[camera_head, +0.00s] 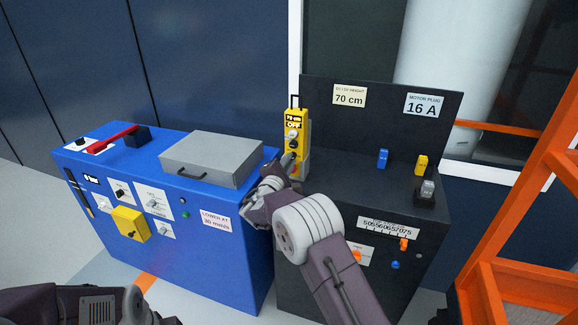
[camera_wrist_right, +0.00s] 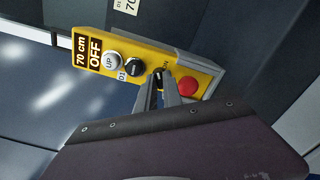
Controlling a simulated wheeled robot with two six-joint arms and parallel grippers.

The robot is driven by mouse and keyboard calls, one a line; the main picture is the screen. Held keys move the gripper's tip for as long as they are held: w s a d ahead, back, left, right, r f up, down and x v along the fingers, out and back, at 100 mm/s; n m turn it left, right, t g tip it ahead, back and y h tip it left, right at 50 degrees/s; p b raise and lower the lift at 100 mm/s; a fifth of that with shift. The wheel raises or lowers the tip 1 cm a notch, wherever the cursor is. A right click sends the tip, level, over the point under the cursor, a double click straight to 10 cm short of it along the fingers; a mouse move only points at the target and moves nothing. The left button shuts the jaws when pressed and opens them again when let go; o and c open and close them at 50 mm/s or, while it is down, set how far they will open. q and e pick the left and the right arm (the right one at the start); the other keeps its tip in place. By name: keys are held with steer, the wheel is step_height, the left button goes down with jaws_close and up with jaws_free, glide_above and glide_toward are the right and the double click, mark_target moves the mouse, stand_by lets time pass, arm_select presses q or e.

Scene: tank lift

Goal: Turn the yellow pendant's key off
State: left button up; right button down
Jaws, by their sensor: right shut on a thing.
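The yellow pendant (camera_head: 303,137) stands upright in a grey holder on the dark cabinet, left of its back panel. In the right wrist view, the pendant (camera_wrist_right: 205,72) lies across the top. Its display (camera_wrist_right: 92,45) reads 70 cm and OFF. Beside it are a light UP button (camera_wrist_right: 113,60), a black button (camera_wrist_right: 133,66) and a red button (camera_wrist_right: 187,86). My right gripper (camera_head: 288,161) is at the pendant's lower front. Its fingers (camera_wrist_right: 163,82) are shut on the key between the black and red buttons; they hide most of the key. My left gripper is out of view.
The blue cabinet (camera_head: 215,255) stands left, with a grey lidded box (camera_head: 212,155) and a red lever (camera_head: 112,138) on top. The dark cabinet (camera_head: 330,170) carries blue, yellow and grey plugs at right. An orange frame (camera_head: 490,235) stands at the far right.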

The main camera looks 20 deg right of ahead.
steer(key=n, duration=0.2)
steer(key=shift+f+n, duration=0.1)
steer(key=shift+n, duration=0.3)
steer(key=n, duration=0.2)
steer(key=shift+n, duration=0.4)
steer(key=n, duration=0.3)
steer(key=shift+p, duration=0.4)
steer(key=shift+n+p, duration=0.45)
steer(key=shift+n, duration=1.05)
steer(key=c, duration=1.8)
jaws_free()
steer(key=shift+o, duration=0.2)
steer(key=v, duration=0.9)
